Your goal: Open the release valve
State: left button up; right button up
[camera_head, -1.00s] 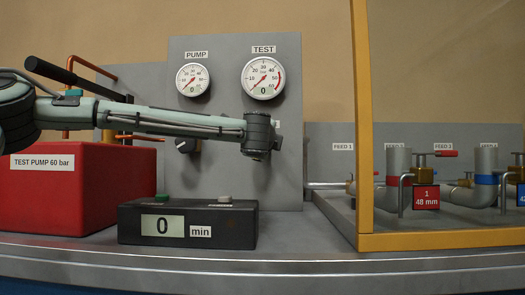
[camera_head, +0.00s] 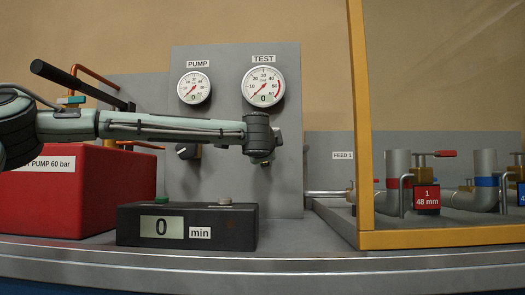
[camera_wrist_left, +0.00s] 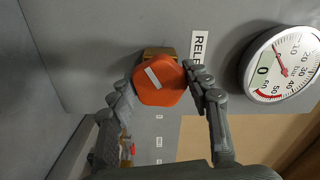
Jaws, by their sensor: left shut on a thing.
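The release valve has an orange, many-sided knob (camera_wrist_left: 160,80) with a white bar across its face, on a brass-coloured body. A partly covered label beginning "RELE" (camera_wrist_left: 197,45) is beside it in the left wrist view. My left gripper (camera_wrist_left: 161,92) has one finger on each side of the knob and is shut on it. In the head view my left wrist (camera_head: 258,133) is in front of the grey panel (camera_head: 230,60), below the TEST gauge (camera_head: 263,87). It hides the knob there. The TEST gauge reads 0. My right gripper is not in view.
A PUMP gauge (camera_head: 194,88) and a dark knob (camera_head: 188,152) are on the panel. A red test pump (camera_head: 60,200) with a black lever (camera_head: 75,82) stands left. A timer box (camera_head: 187,226) showing 0 sits in front. A yellow-framed enclosure (camera_head: 362,120) with pipes is right.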

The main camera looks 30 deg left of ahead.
pick_arm(q)
jog(key=o, duration=1.2)
jog(key=shift+c, duration=0.2)
jog(key=v, duration=1.2)
